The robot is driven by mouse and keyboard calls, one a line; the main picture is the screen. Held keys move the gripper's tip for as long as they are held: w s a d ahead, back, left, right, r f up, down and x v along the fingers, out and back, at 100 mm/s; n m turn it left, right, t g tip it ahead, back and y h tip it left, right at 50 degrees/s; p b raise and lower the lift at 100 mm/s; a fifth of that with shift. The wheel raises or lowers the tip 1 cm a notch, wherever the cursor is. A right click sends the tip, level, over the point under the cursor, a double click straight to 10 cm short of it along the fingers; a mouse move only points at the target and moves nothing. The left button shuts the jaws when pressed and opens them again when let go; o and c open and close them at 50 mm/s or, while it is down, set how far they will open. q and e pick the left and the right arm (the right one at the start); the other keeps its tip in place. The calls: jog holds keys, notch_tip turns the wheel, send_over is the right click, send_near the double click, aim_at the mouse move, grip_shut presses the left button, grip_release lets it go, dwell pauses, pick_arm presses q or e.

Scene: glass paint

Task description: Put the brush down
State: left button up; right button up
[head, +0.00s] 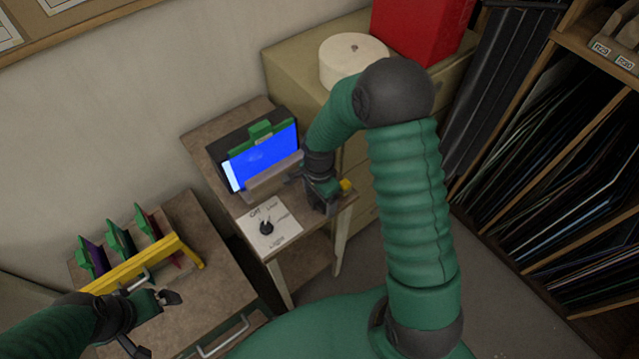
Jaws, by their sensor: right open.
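My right gripper (325,206) is open at the right front edge of the small wooden table (216,144). A small yellow thing (346,185) shows right beside it; I cannot tell whether it is part of the brush. A blue glass pane (262,158) stands tilted on the table, with green clamps at its top. I cannot clearly make out the brush. My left gripper (158,322) is at the lower left, with its fingers apart and nothing visible between them.
A yellow rack (130,268) with several coloured panes stands on a wooden cabinet (185,212) at left. A beige cabinet (290,62) behind holds a white round container (345,62) and a red box (418,28). Shelves of glass sheets (545,170) fill the right.

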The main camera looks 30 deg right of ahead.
aim_at(321, 203)
notch_tip(321, 203, up, 15)
jog(key=s+a+f+n+t, duration=0.2)
jog(key=s+a+n, duration=0.5)
jog(key=n, duration=1)
jog(key=shift+s+f+t+b, duration=0.3)
jog(key=shift+s+f, duration=0.45)
jog(key=shift+s, duration=0.35)
jog(key=shift+d, duration=0.1)
